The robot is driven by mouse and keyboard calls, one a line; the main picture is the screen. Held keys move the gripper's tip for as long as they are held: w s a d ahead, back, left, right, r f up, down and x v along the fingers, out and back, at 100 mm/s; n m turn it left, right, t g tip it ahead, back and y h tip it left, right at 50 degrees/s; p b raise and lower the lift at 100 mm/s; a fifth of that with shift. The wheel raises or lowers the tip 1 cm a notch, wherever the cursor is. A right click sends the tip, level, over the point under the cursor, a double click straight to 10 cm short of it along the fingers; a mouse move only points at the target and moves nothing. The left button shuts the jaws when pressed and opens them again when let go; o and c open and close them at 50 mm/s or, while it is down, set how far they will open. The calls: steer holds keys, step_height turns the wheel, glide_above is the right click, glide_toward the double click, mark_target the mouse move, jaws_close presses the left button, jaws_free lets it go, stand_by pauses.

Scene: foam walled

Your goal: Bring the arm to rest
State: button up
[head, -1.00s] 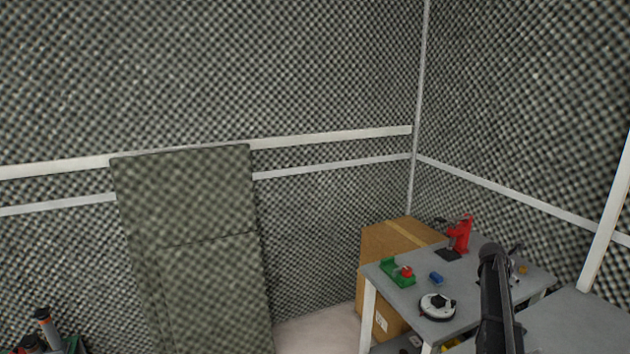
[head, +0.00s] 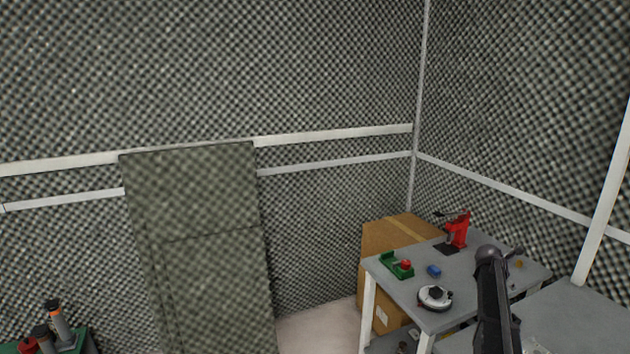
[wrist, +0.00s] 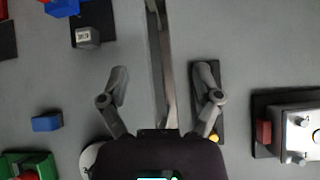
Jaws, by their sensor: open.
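My gripper (wrist: 162,88) is open in the wrist view, its two grey fingers spread apart with nothing between them. It hangs over grey tabletops, with a pale strip and dark gap running between the fingers. In the head view my black arm (head: 492,300) stands in front of the table (head: 461,290) at lower right; I cannot make out the gripper there.
The table carries a red device (head: 458,230), a green holder (head: 391,268), a blue block (head: 434,271) and a white round object (head: 434,297). A cardboard box (head: 378,240) stands behind. A foam panel (head: 200,250) leans on the wall. Bottles (head: 58,322) stand at lower left.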

steer(key=s+a+f+m+g+y, duration=0.1)
steer(key=s+a+m, duration=0.6)
steer(key=a, duration=0.8)
steer(key=s+a+f+m+g+y+p, duration=0.1)
steer(key=s+a+m+y, duration=0.3)
steer(key=s+a+m, duration=0.3)
steer(key=s+a+f+m+g+y, duration=0.1)
steer(key=s+a+m+y, duration=0.2)
steer(key=s+a+m, duration=0.4)
steer(key=s+a, duration=0.4)
steer(key=a, duration=0.5)
steer(key=s+a, duration=0.4)
steer(key=a, duration=0.4)
steer(key=shift+s+a+f, duration=0.25)
steer(key=shift+s+a, duration=0.1)
steer(key=shift+a, duration=0.05)
steer(key=c, duration=0.3)
steer(key=shift+s, duration=0.1)
steer(key=shift+c, duration=0.2)
